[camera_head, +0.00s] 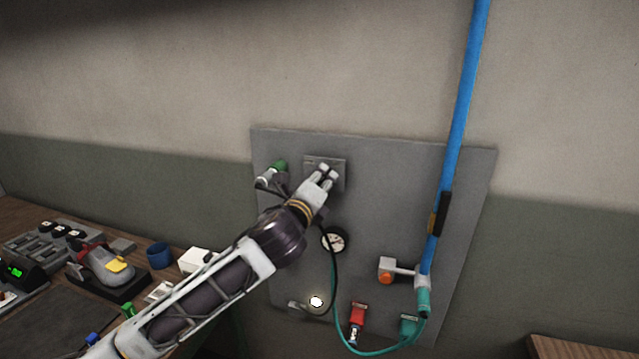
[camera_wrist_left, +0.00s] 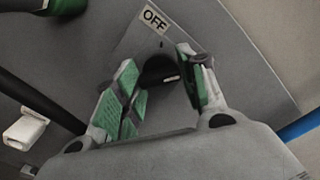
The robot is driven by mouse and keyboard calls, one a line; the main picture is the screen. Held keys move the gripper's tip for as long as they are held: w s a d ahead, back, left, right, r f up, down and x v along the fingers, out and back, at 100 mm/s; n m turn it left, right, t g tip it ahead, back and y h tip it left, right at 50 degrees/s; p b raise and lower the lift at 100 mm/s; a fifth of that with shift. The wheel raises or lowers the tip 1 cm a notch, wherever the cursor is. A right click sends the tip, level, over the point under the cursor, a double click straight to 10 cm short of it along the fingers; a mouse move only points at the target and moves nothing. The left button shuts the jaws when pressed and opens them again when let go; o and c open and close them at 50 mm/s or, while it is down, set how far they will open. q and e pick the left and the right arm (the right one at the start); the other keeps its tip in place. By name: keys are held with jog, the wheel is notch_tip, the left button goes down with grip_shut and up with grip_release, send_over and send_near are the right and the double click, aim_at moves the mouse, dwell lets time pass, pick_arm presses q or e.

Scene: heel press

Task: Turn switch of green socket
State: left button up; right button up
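The switch is a black rotary knob (camera_wrist_left: 158,69) on a grey plate marked OFF (camera_wrist_left: 153,19). In the head view this plate (camera_head: 341,163) sits near the top of the grey wall panel (camera_head: 400,170), with the knob hidden behind my fingers. A green socket (camera_head: 280,167) is on the panel just left of the plate, and a green part shows at the top left of the wrist view (camera_wrist_left: 66,5). My left gripper (camera_head: 328,171) is at the plate. Its green-padded fingers (camera_wrist_left: 156,62) are apart, on either side of the knob; contact is unclear. My right gripper is out of view.
The panel also carries a gauge (camera_head: 334,240), an orange button (camera_head: 386,277), a red connector (camera_head: 357,317) and a teal connector (camera_head: 409,325) with a hose. A blue pipe (camera_head: 460,115) runs down the right. A cluttered wooden table (camera_head: 40,215) stands at left.

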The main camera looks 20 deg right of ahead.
pick_arm(q)
jog(key=shift+c, duration=1.3)
jog(key=shift+n, duration=0.5)
jog(key=n, duration=0.5)
jog(key=shift+f+p, duration=0.1)
jog(key=shift+p, duration=0.3)
jog(key=n, duration=0.5)
jog(key=shift+p, duration=0.35)
jog(key=shift+n, duration=1.5)
